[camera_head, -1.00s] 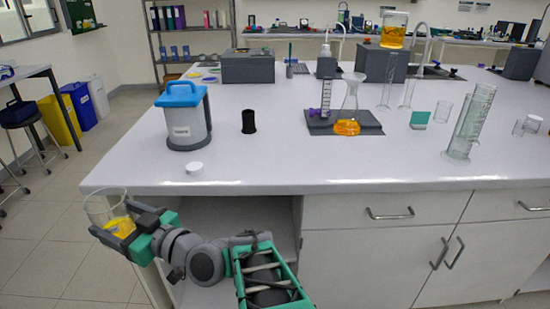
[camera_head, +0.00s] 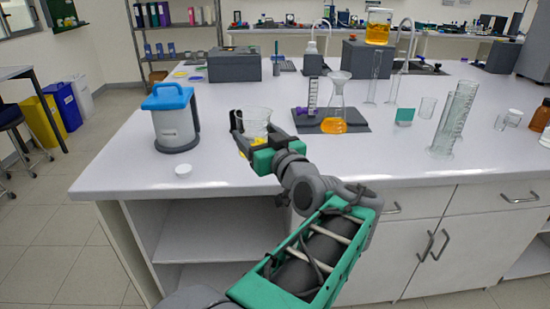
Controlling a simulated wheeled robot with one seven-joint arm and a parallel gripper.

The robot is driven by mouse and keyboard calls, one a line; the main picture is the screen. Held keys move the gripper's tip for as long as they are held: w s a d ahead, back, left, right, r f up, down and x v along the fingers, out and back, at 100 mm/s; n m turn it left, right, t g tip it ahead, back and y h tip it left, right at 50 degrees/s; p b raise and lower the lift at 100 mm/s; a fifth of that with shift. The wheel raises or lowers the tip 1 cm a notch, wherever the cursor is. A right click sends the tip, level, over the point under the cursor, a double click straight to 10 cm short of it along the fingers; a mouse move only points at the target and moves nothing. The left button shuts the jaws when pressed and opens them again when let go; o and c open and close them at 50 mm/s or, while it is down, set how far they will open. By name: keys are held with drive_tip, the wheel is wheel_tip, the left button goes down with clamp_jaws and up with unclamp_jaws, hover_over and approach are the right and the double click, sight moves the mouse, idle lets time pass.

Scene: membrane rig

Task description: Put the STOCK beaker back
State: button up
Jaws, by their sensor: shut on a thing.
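My gripper (camera_head: 246,135) is shut on a clear glass beaker (camera_head: 257,117) with a yellow patch low on it. It holds the beaker upright over the white bench, right of the blue-lidded container. I cannot tell how far the beaker is above the bench top, and its label cannot be read. My fingers and wrist hide its lower part. The black cylinder seen earlier is hidden or merged with a dark finger.
A flask (camera_head: 335,105) with orange liquid stands right on a dark plate. A tall graduated cylinder (camera_head: 453,120) is farther right.

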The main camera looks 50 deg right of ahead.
drive_tip(key=s+d+r+m+h, duration=0.1)
drive_tip(key=s+d+r+h, duration=0.1)
drive_tip(key=s+d, duration=0.2)
drive_tip(key=shift+g, duration=0.5)
drive_tip(key=w+d+f, duration=0.2)
drive_tip(key=d+f, duration=0.1)
drive_tip(key=w+d+f, duration=0.6)
drive_tip(key=d, duration=0.1)
drive_tip(key=shift+w+f+p, duration=0.25)
drive_tip(key=shift+f+p, duration=0.05)
wheel_tip(320, 180, down, 4)
drive_tip(key=shift+w+d+r, duration=0.1)
drive_tip(key=shift+d+r, duration=0.05)
drive_tip(key=shift+r, duration=0.1)
